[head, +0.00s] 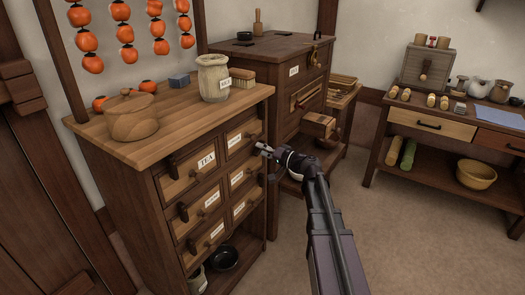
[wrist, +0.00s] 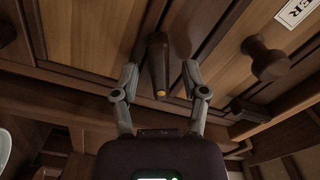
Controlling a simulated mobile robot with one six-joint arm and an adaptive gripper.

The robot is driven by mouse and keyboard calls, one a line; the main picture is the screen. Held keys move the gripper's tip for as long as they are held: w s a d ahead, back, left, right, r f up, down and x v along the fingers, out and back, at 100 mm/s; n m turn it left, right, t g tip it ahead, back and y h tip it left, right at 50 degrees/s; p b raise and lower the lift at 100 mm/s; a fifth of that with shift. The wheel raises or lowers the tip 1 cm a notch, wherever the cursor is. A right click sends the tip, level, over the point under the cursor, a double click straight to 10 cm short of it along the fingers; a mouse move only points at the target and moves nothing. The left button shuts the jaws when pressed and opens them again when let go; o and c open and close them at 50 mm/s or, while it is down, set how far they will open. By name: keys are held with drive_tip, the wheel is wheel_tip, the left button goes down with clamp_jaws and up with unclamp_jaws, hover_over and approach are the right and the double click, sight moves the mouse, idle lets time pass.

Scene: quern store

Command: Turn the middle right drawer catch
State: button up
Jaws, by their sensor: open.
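The drawer cabinet (head: 150,160) stands at the left in the head view, with two columns of labelled drawers. The middle right drawer (head: 247,178) is closed, below the top right one. My gripper (head: 262,149) is at the cabinet's right front edge. In the wrist view my gripper (wrist: 159,78) is open, one finger on each side of a dark wooden catch (wrist: 158,52) with a yellowish end. I see no clear contact between fingers and catch. A round drawer knob (wrist: 265,58) is to the right. The head view does not clearly show which drawer this catch belongs to.
A lidded wooden pot (head: 131,117), a pale jar (head: 213,78) and a brush (head: 242,77) stand on the cabinet top. A taller dark chest (head: 271,75) stands close behind on the right. The floor (head: 390,235) at right is clear.

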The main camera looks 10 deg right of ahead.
clamp_jaws()
drive_tip(key=shift+n, duration=0.4)
drive_tip(key=n, duration=0.8)
drive_tip(key=w+d+f+n+b, duration=0.1)
drive_tip(key=n, duration=0.2)
drive_tip(key=shift+w+n, duration=0.1)
drive_tip(key=shift+n, duration=0.3)
drive_tip(key=shift+d, duration=0.1)
idle(0.5)
unclamp_jaws()
